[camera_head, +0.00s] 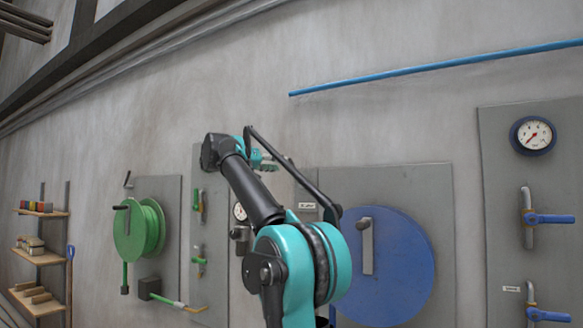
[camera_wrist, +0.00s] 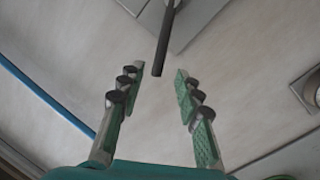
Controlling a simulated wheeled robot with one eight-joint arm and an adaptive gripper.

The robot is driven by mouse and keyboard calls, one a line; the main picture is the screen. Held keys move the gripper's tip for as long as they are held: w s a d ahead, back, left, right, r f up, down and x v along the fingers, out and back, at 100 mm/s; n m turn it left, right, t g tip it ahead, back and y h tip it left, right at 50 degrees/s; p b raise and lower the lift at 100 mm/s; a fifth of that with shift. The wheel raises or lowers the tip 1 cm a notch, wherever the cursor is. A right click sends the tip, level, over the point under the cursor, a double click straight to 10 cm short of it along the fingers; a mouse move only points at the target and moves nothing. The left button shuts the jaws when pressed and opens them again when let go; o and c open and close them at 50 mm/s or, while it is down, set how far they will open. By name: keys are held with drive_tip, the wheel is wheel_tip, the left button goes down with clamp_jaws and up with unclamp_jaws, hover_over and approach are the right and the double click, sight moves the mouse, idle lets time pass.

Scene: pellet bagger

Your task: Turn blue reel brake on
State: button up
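The blue reel (camera_head: 405,265) hangs on a grey panel (camera_head: 430,180) in the head view, with a grey crank handle on its face. My arm covers the panel's left part. My gripper (camera_head: 268,163) is near the panel's upper left corner, partly hidden by my arm. In the wrist view my gripper (camera_wrist: 160,70) is open, its fingers spread apart. A dark rod, probably the brake lever (camera_wrist: 165,40), comes from the grey panel at the top, and its end shows in the gap between the fingertips. I cannot tell its depth or any contact.
A green reel (camera_head: 130,232) hangs on a panel to the left, with valves and a gauge between. A panel on the right holds a gauge (camera_head: 533,136) and blue-handled valves. A blue pipe (camera_head: 430,67) runs along the wall above. Shelves (camera_head: 40,255) stand far left.

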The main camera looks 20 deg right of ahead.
sight(291, 165)
drive_tip(key=x, duration=0.8)
drive_tip(key=shift+s, duration=0.1)
clamp_jaws()
